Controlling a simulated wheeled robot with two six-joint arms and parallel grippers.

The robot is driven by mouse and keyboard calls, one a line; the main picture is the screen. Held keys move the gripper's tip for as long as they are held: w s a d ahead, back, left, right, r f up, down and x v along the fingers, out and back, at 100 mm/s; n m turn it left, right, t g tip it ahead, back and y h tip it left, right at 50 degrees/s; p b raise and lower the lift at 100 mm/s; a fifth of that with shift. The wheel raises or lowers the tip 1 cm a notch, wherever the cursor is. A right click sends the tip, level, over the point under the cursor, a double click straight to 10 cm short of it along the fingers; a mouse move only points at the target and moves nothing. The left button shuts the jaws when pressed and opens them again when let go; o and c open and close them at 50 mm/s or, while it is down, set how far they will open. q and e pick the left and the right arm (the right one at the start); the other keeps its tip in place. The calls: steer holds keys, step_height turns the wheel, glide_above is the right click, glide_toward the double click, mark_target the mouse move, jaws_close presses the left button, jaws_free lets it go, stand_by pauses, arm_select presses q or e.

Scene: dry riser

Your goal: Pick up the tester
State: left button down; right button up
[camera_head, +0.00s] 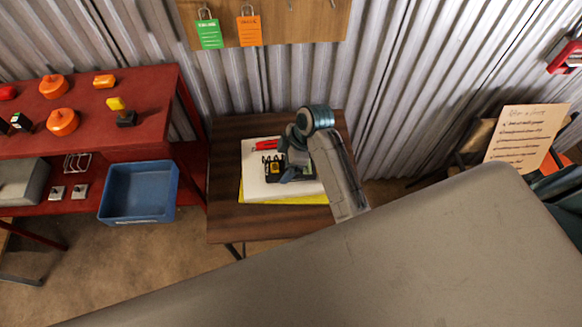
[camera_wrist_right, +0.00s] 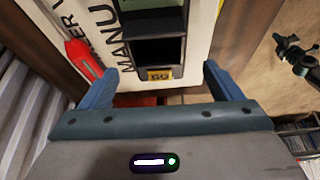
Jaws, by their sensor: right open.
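The tester (camera_wrist_right: 158,22), a dark device with a black recess and a small yellow label, lies on a white manual in the right wrist view. In the head view a black and yellow part of it (camera_head: 272,166) shows on the small brown table, partly hidden by my right gripper. My right gripper (camera_wrist_right: 163,80) is open, with its two blue fingers apart on either side of the tester's near end. It also shows in the head view (camera_head: 286,168), low over the manual. I cannot tell whether the fingers touch the tester. My left gripper is not in view.
The white manual (camera_wrist_right: 202,30) lies over a yellow sheet on the brown table (camera_head: 226,215). A red marker-like item (camera_wrist_right: 82,58) lies beside the tester. A red workbench (camera_head: 88,128) with orange parts and a blue bin (camera_head: 138,192) stand left. A corrugated wall is behind.

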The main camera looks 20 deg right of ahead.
mark_target(277, 166)
steer(key=p+x, duration=0.1)
steer(key=x, duration=0.2)
steer(key=shift+w+a+f, duration=0.1)
steer(key=shift+a, duration=0.2)
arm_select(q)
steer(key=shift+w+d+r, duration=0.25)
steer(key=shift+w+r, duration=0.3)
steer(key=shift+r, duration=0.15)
arm_select(e)
steer(key=shift+w+f, duration=0.1)
steer(key=shift+f, duration=0.25)
steer(key=shift+c, duration=0.4)
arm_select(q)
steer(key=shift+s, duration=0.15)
arm_select(e)
steer(key=c, duration=1.2)
steer(key=shift+o, duration=0.2)
steer(key=shift+r, duration=0.15)
